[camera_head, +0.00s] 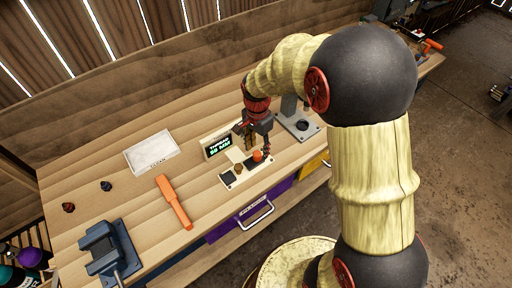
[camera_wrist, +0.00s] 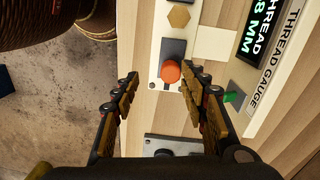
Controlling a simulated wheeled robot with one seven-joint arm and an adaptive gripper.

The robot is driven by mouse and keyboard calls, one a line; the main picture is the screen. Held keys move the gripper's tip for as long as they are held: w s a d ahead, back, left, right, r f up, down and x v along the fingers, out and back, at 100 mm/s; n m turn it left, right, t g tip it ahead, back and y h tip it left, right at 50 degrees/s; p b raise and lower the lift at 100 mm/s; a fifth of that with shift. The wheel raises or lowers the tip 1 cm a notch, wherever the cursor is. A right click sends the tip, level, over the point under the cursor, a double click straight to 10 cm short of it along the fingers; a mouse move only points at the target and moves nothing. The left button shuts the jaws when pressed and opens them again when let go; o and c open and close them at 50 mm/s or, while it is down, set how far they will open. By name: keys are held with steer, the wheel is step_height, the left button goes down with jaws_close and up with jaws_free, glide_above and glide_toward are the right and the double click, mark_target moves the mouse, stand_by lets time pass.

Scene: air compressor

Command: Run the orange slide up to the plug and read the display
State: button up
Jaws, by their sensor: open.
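The thread gauge is a pale plate (camera_head: 228,184) on the workbench. Its orange slide (camera_wrist: 171,71) is a rounded knob on a dark block and also shows in the head view (camera_head: 257,155). A brass hexagonal plug (camera_wrist: 179,16) sits on the same plate, apart from the slide. The display (camera_wrist: 262,32) has green text with "THREAD" and a number ending in "8 MM"; its first part is cut off. My gripper (camera_wrist: 160,80) is open above the plate, with the slide between its fingers, nearer the right one. I cannot tell whether that finger touches it.
A grey stand (camera_head: 298,125) stands just behind my gripper. A white tray (camera_head: 152,153), an orange bar (camera_head: 173,202), two small knobs and a blue-grey vise (camera_head: 108,250) are on the bench to the left. Bare bench lies between them.

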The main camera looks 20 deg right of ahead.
mark_target(256, 153)
steer(key=shift+w+r+m+t, duration=0.3)
steer(key=shift+w+r+m, duration=0.25)
steer(key=shift+w+m, duration=0.35)
steer(key=shift+s+m, duration=0.1)
steer(key=shift+m, duration=0.9)
steer(key=shift+f, duration=0.1)
step_height(256, 153, down, 8)
steer(key=shift+r+b, duration=0.2)
steer(key=shift+b, duration=0.4)
steer(key=shift+c, duration=1.1)
jaws_close()
